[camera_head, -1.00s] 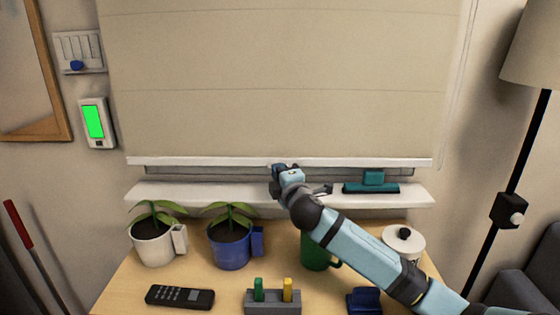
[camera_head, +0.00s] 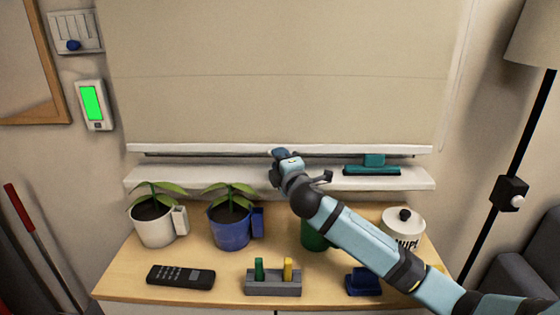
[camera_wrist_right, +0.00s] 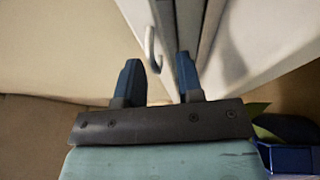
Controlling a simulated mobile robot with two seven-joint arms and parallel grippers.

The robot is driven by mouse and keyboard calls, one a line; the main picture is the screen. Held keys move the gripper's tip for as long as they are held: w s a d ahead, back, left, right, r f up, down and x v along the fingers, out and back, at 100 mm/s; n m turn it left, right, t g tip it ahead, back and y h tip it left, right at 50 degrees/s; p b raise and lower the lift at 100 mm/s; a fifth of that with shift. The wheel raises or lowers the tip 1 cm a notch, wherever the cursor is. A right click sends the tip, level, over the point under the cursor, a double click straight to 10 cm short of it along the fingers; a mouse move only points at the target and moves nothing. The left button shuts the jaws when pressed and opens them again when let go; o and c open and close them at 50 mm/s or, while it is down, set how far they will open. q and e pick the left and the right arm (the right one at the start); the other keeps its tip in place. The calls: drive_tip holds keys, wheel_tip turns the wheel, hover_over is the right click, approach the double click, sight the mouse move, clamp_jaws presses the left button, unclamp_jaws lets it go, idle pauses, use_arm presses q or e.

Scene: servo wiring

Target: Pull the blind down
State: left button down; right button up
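The beige blind (camera_head: 280,70) hangs across the window, with a white bottom bar (camera_head: 200,149) just above the white sill (camera_head: 150,178). My right gripper (camera_head: 280,155) is at the middle of that bar, its arm coming in from the lower right. In the right wrist view its two dark blue fingers (camera_wrist_right: 160,75) stand apart. A pale curved hook or ring (camera_wrist_right: 152,48) shows at the fingertips, nearer the left finger. I cannot tell whether it touches either finger. My left gripper is not in view.
A teal squeegee-like tool (camera_head: 372,166) lies on the sill to the right. Potted plants in a white mug (camera_head: 153,227) and a blue mug (camera_head: 230,229), a green mug (camera_head: 314,236), a lidded white jar (camera_head: 403,226) and a remote (camera_head: 181,277) stand or lie on the table below.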

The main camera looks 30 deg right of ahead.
drive_tip(key=s+a+f, duration=0.1)
drive_tip(key=s+a, duration=0.1)
drive_tip(key=s, duration=1.1)
drive_tip(key=shift+s+f, duration=0.25)
drive_tip(key=shift+f, duration=0.1)
